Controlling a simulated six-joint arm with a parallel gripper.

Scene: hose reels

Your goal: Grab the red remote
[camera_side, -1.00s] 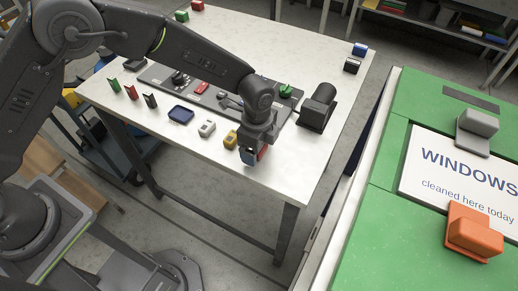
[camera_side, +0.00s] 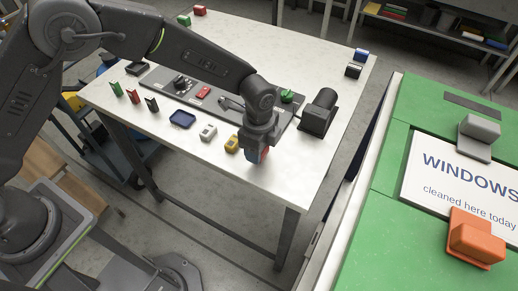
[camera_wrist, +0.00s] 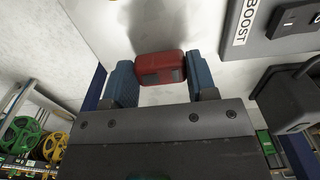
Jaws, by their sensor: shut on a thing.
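The red remote (camera_wrist: 160,68) is a small rounded red block with two dark grey patches, seen in the wrist view between the two blue fingers. My gripper (camera_wrist: 160,80) is shut on it, with one finger at each end. In the side view the red remote (camera_side: 265,154) shows only as a sliver at the right of my gripper (camera_side: 255,156), near the table's front edge. The rest of it is hidden by the fingers there.
A yellow block (camera_side: 232,144), a white block (camera_side: 208,132) and a blue tray (camera_side: 182,119) stand left of my gripper on the white table. A grey panel (camera_side: 215,97) with switches and a black device (camera_side: 318,112) lie behind. The right front tabletop is clear.

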